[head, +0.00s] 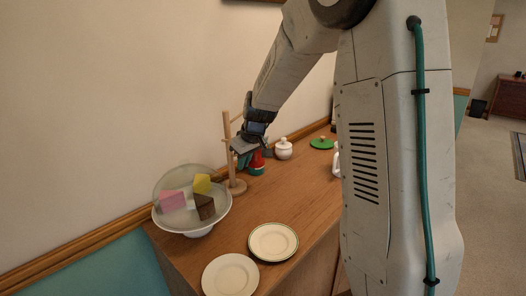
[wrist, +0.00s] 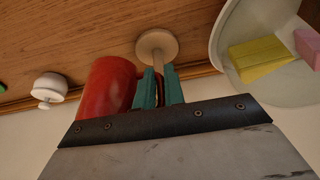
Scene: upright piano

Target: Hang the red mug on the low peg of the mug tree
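The wooden mug tree (head: 227,130) stands upright on the sideboard against the wall; its round base (wrist: 157,44) shows in the wrist view. The red mug (wrist: 106,86) is beside my gripper's teal fingers (wrist: 160,90) in the wrist view, and its handle shows as a dark red strip between them. In the head view the red mug (head: 257,158) is right of the tree post, partly hidden by my gripper (head: 246,158). My gripper looks shut on the mug's handle. The pegs are mostly hidden behind my gripper, and I cannot tell whether the handle touches one.
Two plates (head: 230,278) lie in front. A white lidded jar (head: 283,149) and a green lid-like disc (head: 321,143) are behind to the right. A teal patch (head: 257,171) shows below the mug.

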